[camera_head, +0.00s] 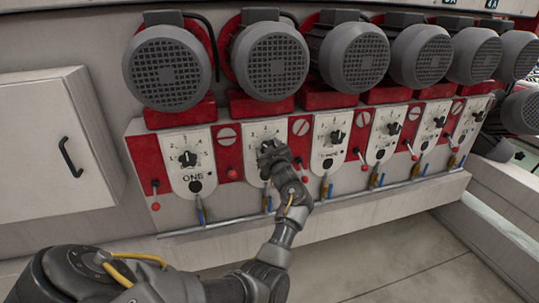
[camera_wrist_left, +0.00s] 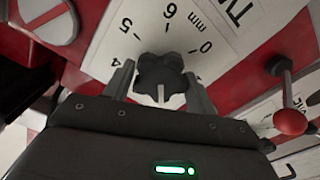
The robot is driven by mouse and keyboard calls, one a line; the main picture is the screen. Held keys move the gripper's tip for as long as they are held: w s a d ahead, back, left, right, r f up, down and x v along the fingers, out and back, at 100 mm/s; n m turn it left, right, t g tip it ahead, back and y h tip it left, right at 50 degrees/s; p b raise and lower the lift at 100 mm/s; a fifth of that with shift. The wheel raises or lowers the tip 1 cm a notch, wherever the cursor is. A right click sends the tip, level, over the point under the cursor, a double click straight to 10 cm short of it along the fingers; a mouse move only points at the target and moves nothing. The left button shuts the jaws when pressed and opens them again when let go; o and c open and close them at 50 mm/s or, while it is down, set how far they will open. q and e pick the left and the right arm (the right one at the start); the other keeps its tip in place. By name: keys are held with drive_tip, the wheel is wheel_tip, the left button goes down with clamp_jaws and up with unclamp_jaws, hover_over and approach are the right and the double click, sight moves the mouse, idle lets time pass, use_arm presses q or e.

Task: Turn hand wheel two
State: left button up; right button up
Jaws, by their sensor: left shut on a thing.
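Hand wheel two is a dark lobed knob (camera_wrist_left: 160,75) on a white dial plate with numbers. In the left wrist view it sits between the two fingers of my left gripper (camera_wrist_left: 160,88), which is shut on it. A light pointer line shows on the knob. In the head view my left gripper (camera_head: 270,152) reaches the second dial plate (camera_head: 262,131) from below and covers the knob and most of the label. My right gripper is not in view.
Hand wheel one (camera_head: 188,159) is to the left, and hand wheel three (camera_head: 337,137) is to the right. A red ball lever (camera_wrist_left: 290,120) is close to the right of my gripper. Grey motors (camera_head: 270,62) overhang the panel. A pipe (camera_head: 330,203) runs below.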

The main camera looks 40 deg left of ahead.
use_arm(q)
drive_tip(key=shift+a+n+b, duration=0.1)
drive_tip(key=shift+n+b, duration=0.5)
drive_tip(key=shift+n, duration=0.2)
drive_tip(key=o, duration=1)
drive_tip(key=shift+s+a, duration=0.1)
drive_tip(key=shift+d, duration=0.2)
drive_tip(key=b+v, duration=0.2)
drive_tip(key=v, duration=0.5)
